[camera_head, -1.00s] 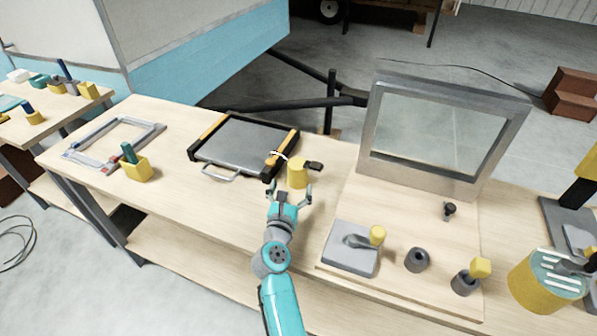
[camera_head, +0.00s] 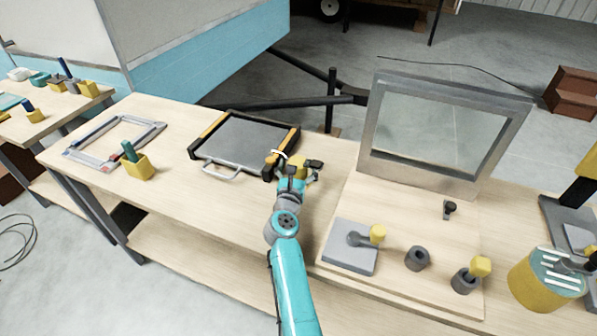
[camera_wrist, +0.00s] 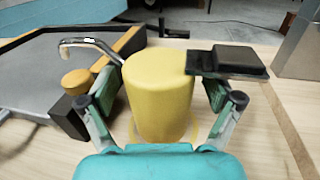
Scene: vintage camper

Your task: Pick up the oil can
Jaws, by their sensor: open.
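The oil can is a yellow cylinder (camera_wrist: 160,98) with a thin curved metal spout on its left and a flat black piece on its right. It stands upright on the wooden bench, and in the head view its yellow body (camera_head: 300,167) is partly hidden behind my gripper. My gripper (camera_wrist: 165,105) is open, with one finger on each side of the can's body. I cannot tell whether the fingers touch it. In the head view my gripper (camera_head: 297,174) is at the can's near side.
A grey tray with black and yellow edges (camera_head: 240,146) lies close on the left. A board with a framed pane (camera_head: 437,128) and small fixtures is on the right. A yellow holder (camera_head: 140,168) stands further left. The bench front between them is clear.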

